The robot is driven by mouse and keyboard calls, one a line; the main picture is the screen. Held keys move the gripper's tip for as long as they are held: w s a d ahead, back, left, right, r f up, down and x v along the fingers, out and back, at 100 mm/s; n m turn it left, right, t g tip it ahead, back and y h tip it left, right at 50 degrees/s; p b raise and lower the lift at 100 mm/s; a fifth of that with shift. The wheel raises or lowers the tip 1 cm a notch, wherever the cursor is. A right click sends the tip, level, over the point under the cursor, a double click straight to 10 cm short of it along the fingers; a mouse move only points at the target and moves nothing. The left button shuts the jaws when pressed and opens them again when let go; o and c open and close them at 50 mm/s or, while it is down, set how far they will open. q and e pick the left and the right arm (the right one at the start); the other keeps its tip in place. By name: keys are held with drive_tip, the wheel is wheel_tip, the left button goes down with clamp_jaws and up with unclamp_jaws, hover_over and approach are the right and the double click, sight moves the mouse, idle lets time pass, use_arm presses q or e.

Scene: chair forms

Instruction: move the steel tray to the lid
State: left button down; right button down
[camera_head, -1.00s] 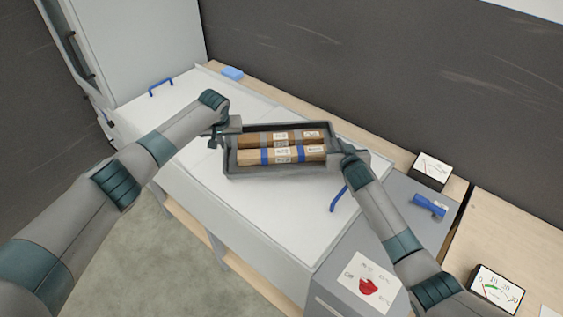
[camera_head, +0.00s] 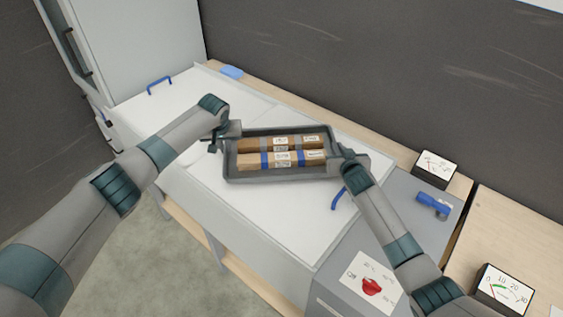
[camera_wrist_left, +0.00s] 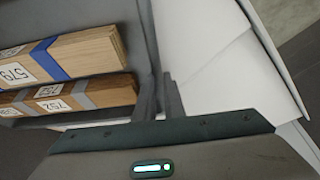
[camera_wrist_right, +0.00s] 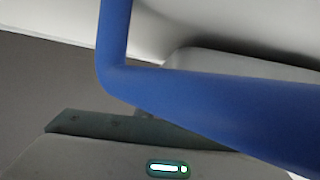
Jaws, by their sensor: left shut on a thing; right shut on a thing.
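The grey steel tray (camera_head: 290,176) is over the white lid (camera_head: 262,208) with blue handles. I cannot tell whether it touches the lid. Wrapped wooden bars (camera_head: 283,158) lie in it; they also show in the left wrist view (camera_wrist_left: 75,55). My left gripper (camera_head: 222,137) is shut on the tray's left end wall, which shows in the left wrist view (camera_wrist_left: 146,50). My right gripper (camera_head: 340,155) is shut on the tray's right end. In the right wrist view a blue handle (camera_wrist_right: 200,95) fills the foreground and the right fingertips are hidden.
A blue lid handle (camera_head: 338,198) stands just below my right gripper; another (camera_head: 159,85) is at the far left. A grey panel with a red knob (camera_head: 371,286), a blue tool (camera_head: 433,205) and gauges (camera_head: 436,168) are at the right. Bare white lid lies left of the tray.

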use_arm(q)
drive_tip(key=shift+d+f+b, duration=0.5)
drive_tip(key=shift+d, duration=0.05)
use_arm(e)
drive_tip(key=shift+a+f, duration=0.45)
drive_tip(key=shift+a, duration=0.05)
use_arm(q)
drive_tip(key=c, duration=1.8)
unclamp_jaws()
drive_tip(key=shift+c, duration=0.2)
use_arm(e)
drive_tip(key=c, duration=1.8)
unclamp_jaws()
drive_tip(key=shift+f, duration=0.1)
drive_tip(key=shift+c, duration=0.2)
use_arm(q)
drive_tip(key=shift+a, duration=0.2)
use_arm(e)
drive_tip(key=shift+d, duration=0.25)
use_arm(q)
drive_tip(key=shift+a, duration=0.15)
use_arm(e)
drive_tip(key=shift+d, duration=0.15)
use_arm(q)
drive_tip(key=v, duration=1.2)
drive_tip(key=shift+s, duration=0.1)
use_arm(e)
drive_tip(key=shift+s, duration=0.1)
